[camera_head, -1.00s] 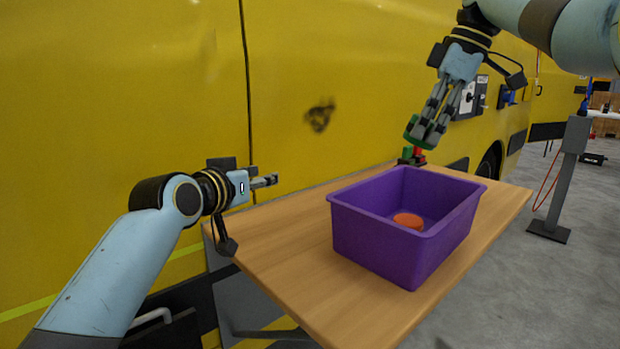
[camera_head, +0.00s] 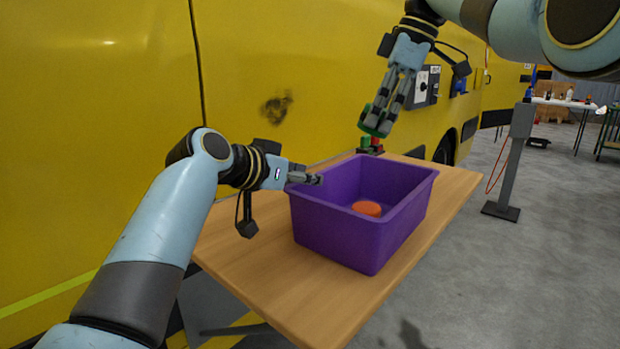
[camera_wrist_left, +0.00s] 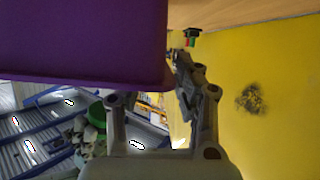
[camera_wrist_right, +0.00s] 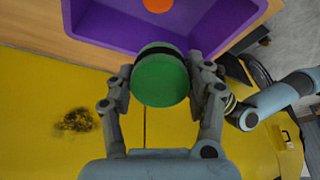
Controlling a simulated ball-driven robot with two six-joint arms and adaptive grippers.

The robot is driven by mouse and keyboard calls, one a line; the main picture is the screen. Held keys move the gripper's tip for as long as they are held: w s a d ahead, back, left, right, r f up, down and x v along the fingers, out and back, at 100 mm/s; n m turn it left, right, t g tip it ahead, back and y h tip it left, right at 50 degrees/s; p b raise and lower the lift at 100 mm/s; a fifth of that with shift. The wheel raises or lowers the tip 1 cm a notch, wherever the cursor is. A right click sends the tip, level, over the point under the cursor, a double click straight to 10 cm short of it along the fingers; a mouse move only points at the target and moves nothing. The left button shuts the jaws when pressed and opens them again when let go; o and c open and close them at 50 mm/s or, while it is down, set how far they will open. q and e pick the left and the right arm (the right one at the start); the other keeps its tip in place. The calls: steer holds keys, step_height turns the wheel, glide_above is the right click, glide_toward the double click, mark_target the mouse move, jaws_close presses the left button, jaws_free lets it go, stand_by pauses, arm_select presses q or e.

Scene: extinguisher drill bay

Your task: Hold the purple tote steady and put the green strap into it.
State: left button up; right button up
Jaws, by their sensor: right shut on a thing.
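The purple tote (camera_head: 340,235) stands on the wooden table with its open top up; its wall fills the upper left of the left wrist view (camera_wrist_left: 80,45). The green strap, a round green roll with a dark band (camera_wrist_right: 160,80), is in my right gripper (camera_head: 379,122). That gripper is shut on it and holds it above and behind the tote's far side. My left gripper (camera_head: 312,179) is at the tote's left rim. Its fingers are apart in the left wrist view, and the tote hides one fingertip; I cannot tell whether it touches the rim.
An orange disc (camera_head: 367,208) lies inside the tote. A small red and green item (camera_head: 371,145) is behind the tote on the wooden table (camera_head: 265,262). A yellow vehicle wall (camera_head: 300,60) runs close behind the table. The table's front left is clear.

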arm_select(q)
steer(key=shift+x, duration=1.3)
jaws_close()
